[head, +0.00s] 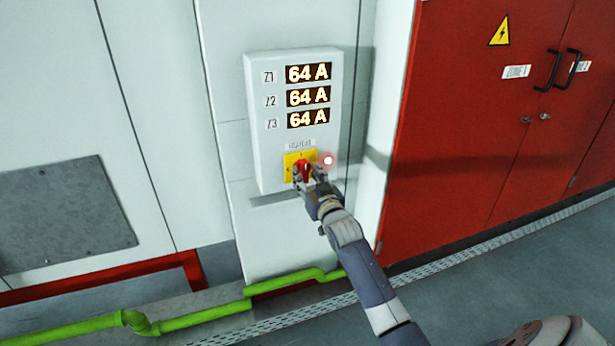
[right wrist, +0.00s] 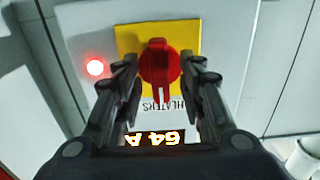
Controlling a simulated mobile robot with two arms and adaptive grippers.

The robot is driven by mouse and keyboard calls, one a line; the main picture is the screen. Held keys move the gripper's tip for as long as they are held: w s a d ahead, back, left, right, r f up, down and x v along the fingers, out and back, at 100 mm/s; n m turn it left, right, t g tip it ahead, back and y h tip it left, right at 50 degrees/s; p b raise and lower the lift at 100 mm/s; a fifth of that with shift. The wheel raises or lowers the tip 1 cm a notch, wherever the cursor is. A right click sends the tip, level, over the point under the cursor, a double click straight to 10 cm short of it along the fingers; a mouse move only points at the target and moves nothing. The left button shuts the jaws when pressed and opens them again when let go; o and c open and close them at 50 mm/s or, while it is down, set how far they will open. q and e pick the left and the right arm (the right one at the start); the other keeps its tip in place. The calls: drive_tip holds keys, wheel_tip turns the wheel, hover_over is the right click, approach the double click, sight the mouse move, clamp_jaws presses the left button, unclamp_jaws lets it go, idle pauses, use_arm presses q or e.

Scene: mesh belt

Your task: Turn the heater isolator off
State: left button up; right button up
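The heater isolator is a red rotary knob (head: 304,171) on a yellow plate (head: 290,160), low on a pale wall box. In the right wrist view the red knob (right wrist: 160,66) has its handle upright, in line with the plate (right wrist: 128,40). My right gripper (head: 307,176) is at the knob, with one finger on each side of it. In the right wrist view the fingers (right wrist: 160,72) stand apart beside the knob, and I see no clear grip on its handle. My left gripper is not in view.
The box (head: 262,120) has three displays (head: 308,97) reading 64 A. A red lamp (head: 328,160) glows right of the plate. Red cabinet doors (head: 470,110) stand to the right. A green pipe (head: 200,316) runs along the wall base.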

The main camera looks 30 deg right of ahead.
clamp_jaws()
idle(0.4)
drive_tip(key=shift+r+n+p, duration=0.1)
drive_tip(key=shift+n+p, duration=0.4)
drive_tip(key=shift+n, duration=0.7)
drive_tip(key=n, duration=0.3)
drive_tip(key=shift+p, duration=0.4)
drive_tip(key=n, duration=1.2)
drive_tip(key=shift+p, duration=0.3)
drive_tip(key=shift+n, duration=0.4)
